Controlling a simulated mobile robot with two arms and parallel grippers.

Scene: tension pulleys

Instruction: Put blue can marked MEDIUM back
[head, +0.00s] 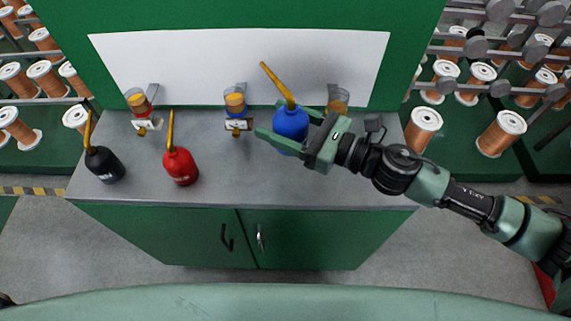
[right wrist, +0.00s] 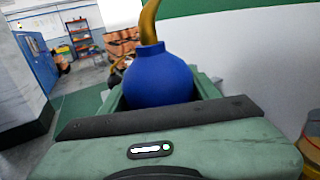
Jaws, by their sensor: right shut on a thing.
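The blue can (head: 290,122) has a round body and a long brass spout that leans up and to the left. My right gripper (head: 288,133) is shut around its body, one finger on each side. In the right wrist view the blue can (right wrist: 158,78) sits between the fingers, spout upward. Its lower part and any marking are hidden by the gripper, and I cannot tell whether its base touches the counter (head: 225,180). The red can (head: 181,167) and the black can (head: 104,165) stand to the left on the counter. My left gripper is not in view.
The counter's front middle is clear. Copper spool racks flank both sides.

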